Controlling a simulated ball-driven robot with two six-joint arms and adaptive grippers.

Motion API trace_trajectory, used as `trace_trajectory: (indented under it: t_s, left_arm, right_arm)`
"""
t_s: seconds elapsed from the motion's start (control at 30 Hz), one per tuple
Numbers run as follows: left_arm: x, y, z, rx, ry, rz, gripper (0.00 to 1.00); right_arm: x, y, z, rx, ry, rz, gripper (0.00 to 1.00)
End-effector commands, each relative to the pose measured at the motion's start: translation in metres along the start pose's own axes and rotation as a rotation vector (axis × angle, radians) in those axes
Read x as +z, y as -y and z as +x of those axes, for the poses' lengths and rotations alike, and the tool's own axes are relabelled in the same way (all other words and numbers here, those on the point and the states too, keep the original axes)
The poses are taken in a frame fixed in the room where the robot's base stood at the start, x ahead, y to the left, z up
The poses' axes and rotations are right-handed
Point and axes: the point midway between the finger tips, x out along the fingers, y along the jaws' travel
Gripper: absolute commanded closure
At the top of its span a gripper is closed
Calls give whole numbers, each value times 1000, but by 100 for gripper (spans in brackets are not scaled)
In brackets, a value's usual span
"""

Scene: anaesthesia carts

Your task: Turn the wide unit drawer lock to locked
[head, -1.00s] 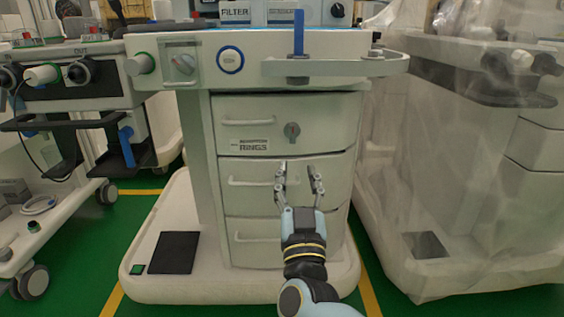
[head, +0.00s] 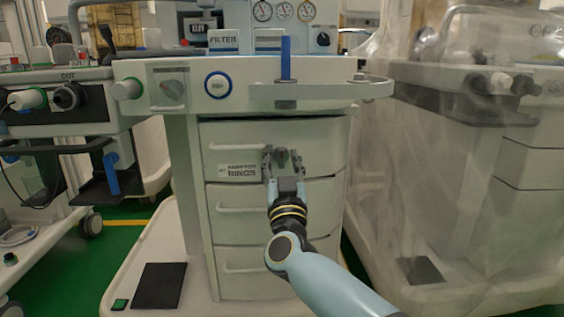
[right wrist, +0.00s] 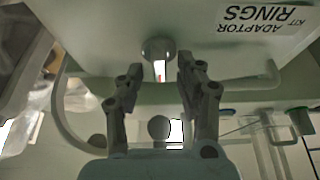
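The drawer lock is a small round knob (right wrist: 158,48) on the front of the top drawer (head: 325,145). In the right wrist view it shows just beyond and between my fingertips, with a bright slit in it. In the head view my right gripper (head: 284,158) largely covers it. My right gripper also shows in the right wrist view (right wrist: 160,70), with its two fingers apart on either side of the knob and nothing held. I cannot tell whether a finger touches the knob. My left gripper is out of view.
An "ADAPTOR RINGS" label (head: 240,170) and a drawer handle (head: 236,146) lie left of the gripper. A rail (head: 330,91) with a blue upright lever (head: 286,58) juts out above. A plastic-covered cart (head: 450,190) stands close on the right.

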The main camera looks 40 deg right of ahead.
Motion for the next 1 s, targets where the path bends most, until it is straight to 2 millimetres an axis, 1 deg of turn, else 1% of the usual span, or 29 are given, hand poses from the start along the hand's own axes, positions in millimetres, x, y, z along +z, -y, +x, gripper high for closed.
trace_trajectory:
  t_s: [0.07, 0.3, 0.33, 0.37, 0.77, 0.9, 1.0]
  left_arm:
    - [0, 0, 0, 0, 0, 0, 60]
    - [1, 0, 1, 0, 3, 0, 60]
    - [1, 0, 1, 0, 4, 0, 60]
    - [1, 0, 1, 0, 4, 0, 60]
    - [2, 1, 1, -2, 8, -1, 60]
    - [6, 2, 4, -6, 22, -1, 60]
    - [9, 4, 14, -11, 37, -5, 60]
  right_arm:
    - [0, 0, 0, 0, 0, 0, 63]
    - [0, 0, 0, 0, 0, 0, 95]
    - [0, 0, 0, 0, 0, 0, 99]
    - [0, 0, 0, 0, 0, 0, 100]
    - [-1, 0, 0, 12, 0, 29, 100]
    - [-2, 0, 0, 36, 0, 87, 100]
    - [-3, 0, 0, 62, 0, 149, 100]
